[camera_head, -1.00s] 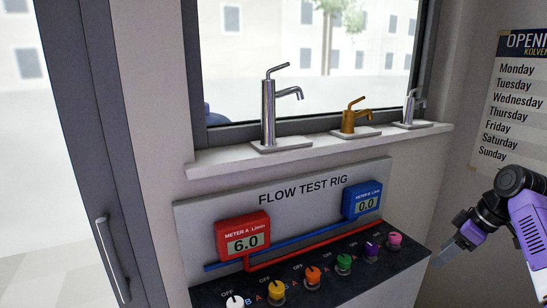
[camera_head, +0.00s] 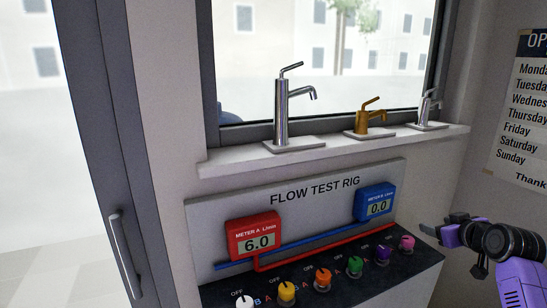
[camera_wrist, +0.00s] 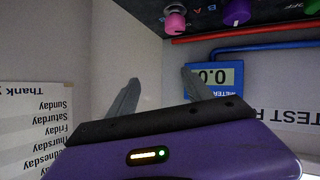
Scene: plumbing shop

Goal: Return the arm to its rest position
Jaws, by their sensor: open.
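My gripper (camera_head: 432,236) is at the right of the head view, beside the right end of the flow test rig (camera_head: 232,203). It is purple and black. In the wrist view my gripper (camera_wrist: 160,88) shows two grey fingers spread apart with nothing between them. The fingers are apart from the rig's pink knob (camera_head: 407,242), which also shows at the top of the wrist view (camera_wrist: 175,20). My arm (camera_head: 510,255) reaches in from the right edge of the head view.
Red meter A (camera_head: 253,236) reads 6.0 and blue meter B (camera_head: 375,202) reads 0.0. Several coloured knobs line the dark panel. Three taps stand on the windowsill (camera_head: 235,162). An opening-hours poster (camera_head: 520,110) hangs on the right wall. A door (camera_head: 95,130) is at left.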

